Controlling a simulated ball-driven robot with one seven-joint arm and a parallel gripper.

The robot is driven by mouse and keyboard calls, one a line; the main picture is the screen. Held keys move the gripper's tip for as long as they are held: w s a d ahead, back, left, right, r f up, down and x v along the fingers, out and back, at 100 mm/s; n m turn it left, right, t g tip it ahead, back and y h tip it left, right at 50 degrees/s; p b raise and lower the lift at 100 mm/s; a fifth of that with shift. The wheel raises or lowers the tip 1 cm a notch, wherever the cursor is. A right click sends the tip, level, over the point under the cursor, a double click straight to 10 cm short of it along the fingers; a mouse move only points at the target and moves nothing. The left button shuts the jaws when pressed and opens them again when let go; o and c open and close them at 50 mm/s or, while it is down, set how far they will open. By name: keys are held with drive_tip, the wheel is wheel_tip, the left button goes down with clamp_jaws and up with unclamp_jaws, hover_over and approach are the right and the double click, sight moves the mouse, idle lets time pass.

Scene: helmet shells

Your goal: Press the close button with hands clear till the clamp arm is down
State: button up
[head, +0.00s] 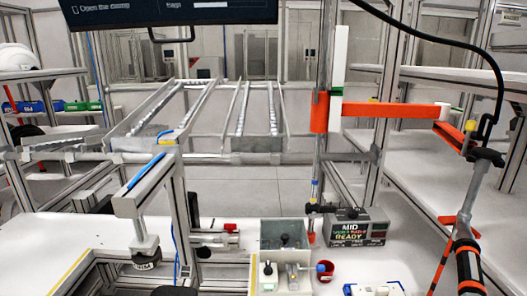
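A pale grey arm with a blue strip (146,184) stands at the left of the bench and looks like the clamp arm. It slopes down toward the front left, and a rod with a round dark-and-grey pad (146,259) hangs below its near end. Whether the pad touches anything is unclear. A small grey-green control box (285,236) stands at the front middle, with black knobs and a metal lever. A blue-and-red round piece (324,270) sits beside it. I cannot tell which part is the close button. My gripper is not in view.
A dark screen (180,12) at the top reads "Open the clamp" in part. A display box (356,228) shows "MID" and "READY". An orange bar (390,113) crosses at right, above a black-and-orange tool (466,255). White shelves (455,170) and roller rails lie behind.

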clamp_jaws()
idle(1.4)
